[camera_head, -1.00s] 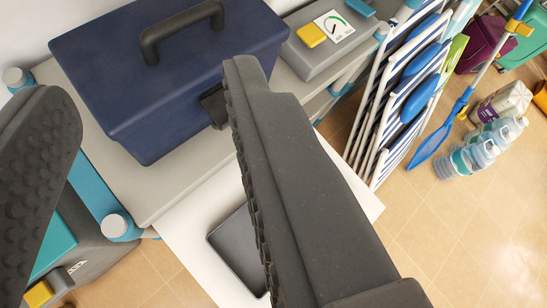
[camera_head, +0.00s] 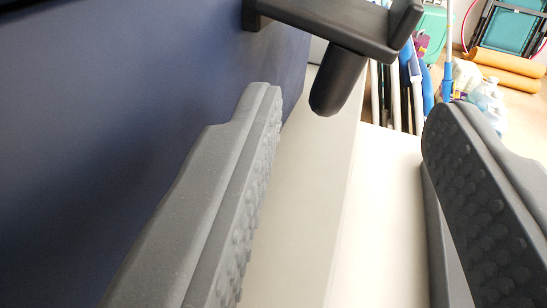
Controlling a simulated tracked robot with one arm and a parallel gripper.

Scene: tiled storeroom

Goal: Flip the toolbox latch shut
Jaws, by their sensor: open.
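The dark blue toolbox (camera_head: 120,130) fills the left of the view, very close. Its black latch (camera_head: 335,28) sticks out from the toolbox face at the top centre, with a rounded tab (camera_head: 338,80) hanging down from it. My gripper (camera_head: 350,120) is open, with nothing between its fingers. The left finger lies close alongside the toolbox face; whether it touches cannot be told. The right finger is well out to the right. The latch is beyond the fingertips, in the gap between them and higher in the picture. The toolbox lid and handle are out of view.
A pale shelf surface (camera_head: 300,200) lies below the fingers, with a white surface (camera_head: 385,190) to its right. Beyond are a folded striped rack (camera_head: 392,95), plastic bottles (camera_head: 487,95) and orange rolls (camera_head: 510,68) on the floor. The space between the fingers is clear.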

